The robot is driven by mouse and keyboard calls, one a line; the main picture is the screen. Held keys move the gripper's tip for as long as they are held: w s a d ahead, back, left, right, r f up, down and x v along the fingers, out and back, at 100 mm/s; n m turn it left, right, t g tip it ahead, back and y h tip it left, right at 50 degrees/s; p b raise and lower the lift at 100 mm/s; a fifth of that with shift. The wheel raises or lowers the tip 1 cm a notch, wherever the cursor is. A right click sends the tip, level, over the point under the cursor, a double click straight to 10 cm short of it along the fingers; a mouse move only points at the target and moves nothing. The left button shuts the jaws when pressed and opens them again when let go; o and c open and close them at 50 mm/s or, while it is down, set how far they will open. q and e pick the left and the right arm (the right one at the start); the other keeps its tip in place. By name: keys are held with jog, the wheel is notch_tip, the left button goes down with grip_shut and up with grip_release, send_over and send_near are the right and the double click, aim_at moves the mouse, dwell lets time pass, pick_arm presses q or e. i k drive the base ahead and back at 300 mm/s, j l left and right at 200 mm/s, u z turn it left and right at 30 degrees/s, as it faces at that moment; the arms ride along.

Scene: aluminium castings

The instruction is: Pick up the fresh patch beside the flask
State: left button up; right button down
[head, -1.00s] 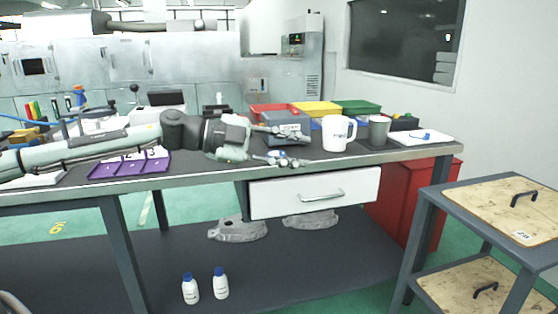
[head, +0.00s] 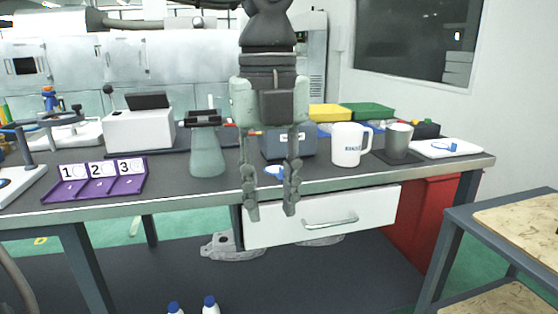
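My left gripper (head: 271,208) hangs down at the middle of the picture. Its two fingers are apart with nothing held between them. A small blue and white piece (head: 274,171), possibly a patch, lies on the bench and shows between the fingers. Another small blue piece (head: 444,146) lies on a white pad at the bench's right end. No vessel is clearly a flask: a white lettered jug with a handle (head: 348,146) and a grey cup (head: 398,139) stand to the right. My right gripper is not in view.
A grey box (head: 300,147) is partly hidden behind my fingers. A pale grey-green, dark-topped object (head: 207,152) stands left of them. A purple numbered tray (head: 128,185) lies further left. The bench's front edge and white drawer (head: 365,212) are below. Yellow (head: 328,112) and green (head: 368,111) bins stand behind.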

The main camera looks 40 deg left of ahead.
aim_at(274, 170)
jog(key=i+j, duration=0.75)
jog(key=i, duration=0.05)
